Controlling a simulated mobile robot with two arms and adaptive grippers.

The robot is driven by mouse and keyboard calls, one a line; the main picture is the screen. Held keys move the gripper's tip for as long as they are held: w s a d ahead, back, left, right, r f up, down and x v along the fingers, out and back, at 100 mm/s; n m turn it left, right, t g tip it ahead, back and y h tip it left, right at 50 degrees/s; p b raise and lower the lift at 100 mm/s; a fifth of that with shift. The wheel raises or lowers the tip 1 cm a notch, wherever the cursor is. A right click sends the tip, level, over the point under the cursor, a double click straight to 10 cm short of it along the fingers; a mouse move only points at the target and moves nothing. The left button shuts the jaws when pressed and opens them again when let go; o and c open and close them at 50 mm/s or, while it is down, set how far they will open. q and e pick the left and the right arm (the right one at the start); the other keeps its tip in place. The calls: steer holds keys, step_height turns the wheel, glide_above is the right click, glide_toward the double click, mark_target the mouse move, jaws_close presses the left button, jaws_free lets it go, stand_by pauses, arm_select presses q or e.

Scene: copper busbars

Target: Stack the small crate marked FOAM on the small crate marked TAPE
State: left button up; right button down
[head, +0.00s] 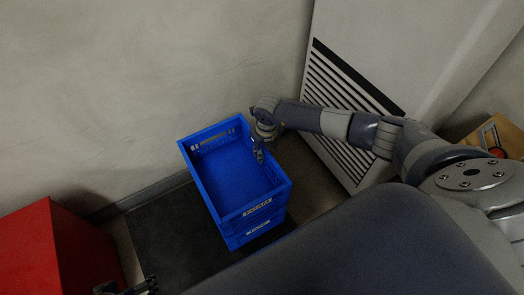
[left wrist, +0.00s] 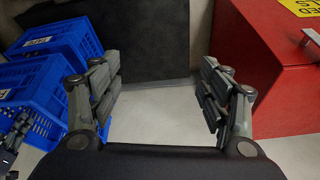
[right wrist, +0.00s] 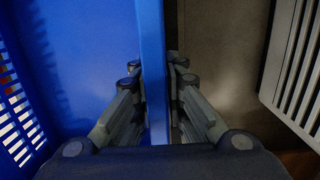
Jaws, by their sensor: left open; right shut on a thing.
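Two blue crates stand one above the other in the head view. The upper crate (head: 222,178) is empty inside; its label in the left wrist view (left wrist: 38,92) is cut off, showing only a first letter like F. The lower crate (head: 243,238) sits under it, and its label in the left wrist view (left wrist: 72,32) reads TAPE. I cannot tell whether the two touch. My right gripper (head: 259,155) is shut on the upper crate's right wall, with the wall between its fingers in the right wrist view (right wrist: 153,80). My left gripper (left wrist: 160,88) is open and empty, left of the crates.
A dark mat (head: 160,245) lies beneath the crates. A red cabinet (head: 55,250) stands to the left. A wall is behind, and a slatted white panel (head: 338,85) stands to the right. A cardboard box (head: 498,132) is at the far right.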

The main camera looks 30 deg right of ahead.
step_height(320, 180, down, 3)
steer(key=shift+w+r+b, duration=0.1)
steer(key=shift+b, duration=1.05)
arm_select(q)
steer(key=w+d+r+t+h, duration=0.1)
steer(key=w+d+r+t, duration=0.2)
steer(key=w, duration=0.7)
steer(key=shift+w+d+r+t+h, duration=0.25)
steer(key=shift+r+t, duration=0.25)
steer(key=shift+t, duration=0.8)
arm_select(e)
steer(key=shift+f, duration=0.2)
arm_select(q)
steer(key=shift+w+d+r+t+h+b, duration=0.15)
steer(key=shift+w+r+t+b, duration=0.05)
steer(key=shift+w+r+t, duration=0.2)
steer(key=shift+w+d+r+t+h+b, duration=0.1)
steer(key=shift+w+d+r+t+b, duration=0.15)
steer(key=shift+w+r, duration=0.25)
arm_select(e)
steer(key=shift+f, duration=0.4)
